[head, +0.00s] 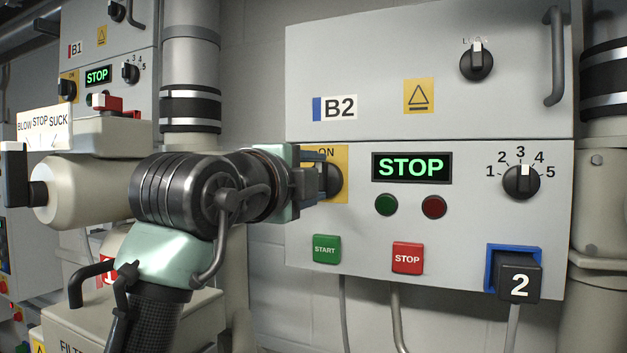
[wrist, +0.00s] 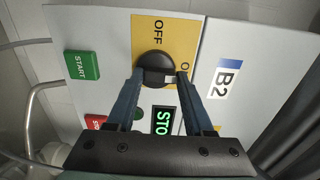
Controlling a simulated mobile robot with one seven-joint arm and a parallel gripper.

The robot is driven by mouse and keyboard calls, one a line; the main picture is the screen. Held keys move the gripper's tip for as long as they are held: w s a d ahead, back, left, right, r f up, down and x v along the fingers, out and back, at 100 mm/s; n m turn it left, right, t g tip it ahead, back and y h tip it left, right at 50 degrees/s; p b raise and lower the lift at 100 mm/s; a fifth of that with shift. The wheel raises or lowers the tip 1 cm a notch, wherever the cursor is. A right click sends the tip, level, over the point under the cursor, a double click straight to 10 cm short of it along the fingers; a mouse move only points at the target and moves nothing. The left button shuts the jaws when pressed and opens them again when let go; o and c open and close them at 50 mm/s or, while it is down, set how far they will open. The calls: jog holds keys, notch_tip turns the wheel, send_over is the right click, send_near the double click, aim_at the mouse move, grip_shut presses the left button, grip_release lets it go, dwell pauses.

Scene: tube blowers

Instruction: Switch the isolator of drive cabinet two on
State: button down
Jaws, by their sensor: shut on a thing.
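Drive cabinet two is the grey B2 cabinet (head: 350,230) in the head view. Its isolator is a black rotary knob (head: 333,178) on a yellow plate (head: 341,155) marked ON at the top. My gripper (head: 318,181) is at the knob and hides part of it. In the wrist view, the fingers (wrist: 160,77) are shut on the knob (wrist: 153,65), one on each side. The knob's pale mark lies on its right side, beside the right finger, towards the partly hidden ON lettering. OFF reads above the knob there. The cabinet's display (head: 411,167) is lit green with STOP.
Cabinet B1 (head: 118,40) and a pipe (head: 190,70) stand left.

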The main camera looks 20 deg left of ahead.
dwell(0.3)
jog(key=shift+c, duration=1.4)
grip_release()
